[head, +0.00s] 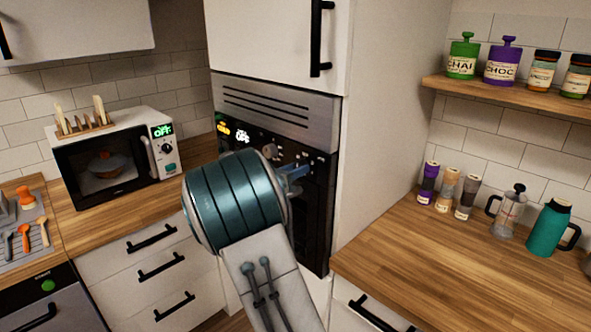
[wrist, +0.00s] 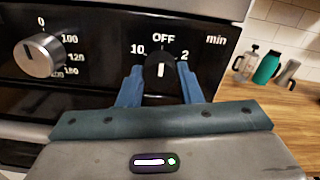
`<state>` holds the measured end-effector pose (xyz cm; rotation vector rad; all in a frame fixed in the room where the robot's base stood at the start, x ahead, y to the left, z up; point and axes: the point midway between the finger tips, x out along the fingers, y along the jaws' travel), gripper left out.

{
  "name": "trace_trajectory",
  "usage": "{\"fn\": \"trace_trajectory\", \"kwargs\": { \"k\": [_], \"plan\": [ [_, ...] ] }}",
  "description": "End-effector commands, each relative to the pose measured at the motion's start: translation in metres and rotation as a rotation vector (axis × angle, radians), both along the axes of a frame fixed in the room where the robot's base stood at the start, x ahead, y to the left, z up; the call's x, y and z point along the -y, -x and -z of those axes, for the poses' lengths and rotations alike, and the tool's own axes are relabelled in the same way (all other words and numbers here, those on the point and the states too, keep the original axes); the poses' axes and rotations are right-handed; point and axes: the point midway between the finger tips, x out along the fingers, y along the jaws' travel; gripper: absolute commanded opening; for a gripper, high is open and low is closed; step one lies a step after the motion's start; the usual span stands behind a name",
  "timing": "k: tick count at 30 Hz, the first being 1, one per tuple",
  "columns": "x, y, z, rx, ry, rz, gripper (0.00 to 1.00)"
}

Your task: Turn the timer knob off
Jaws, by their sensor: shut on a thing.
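The timer knob (wrist: 161,72) is black with a white pointer line and sits on the oven's dark panel in the wrist view. It is marked OFF above, 10 at left, 2 at right, and "min". Its white line looks about upright, beneath OFF. My gripper (wrist: 160,84) has its blue fingers on both sides of the knob and is shut on it. In the head view, my gripper (head: 293,171) reaches the oven front (head: 312,200), and my arm hides much of the panel and the knob itself.
A silver temperature knob (wrist: 38,56) is left of the timer knob. A microwave (head: 115,160) stands on the left counter. The right counter (head: 440,270) holds jars, a press and a teal flask (head: 549,228). The tall cabinet's side wall (head: 390,120) is right of the oven.

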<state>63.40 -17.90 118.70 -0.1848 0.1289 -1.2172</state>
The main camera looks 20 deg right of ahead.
Motion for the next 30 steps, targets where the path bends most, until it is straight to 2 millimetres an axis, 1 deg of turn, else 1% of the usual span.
{"fn": "trace_trajectory", "kwargs": {
  "k": [2,3,5,13,17,20,30],
  "plan": [
    [-0.001,0.0,0.001,-0.002,-0.001,-0.002,0.09],
    [-0.001,0.0,0.001,-0.002,-0.001,-0.002,0.38],
    [-0.001,0.0,0.001,-0.001,-0.001,-0.002,0.54],
    [0.0,0.0,0.001,0.0,-0.001,0.0,0.54],
    [-0.008,0.002,0.001,0.001,-0.001,-0.001,0.54],
    [-0.022,0.007,0.002,0.0,-0.002,-0.004,0.54],
    [-0.094,0.033,0.003,0.0,-0.001,-0.004,0.54]
  ]
}}
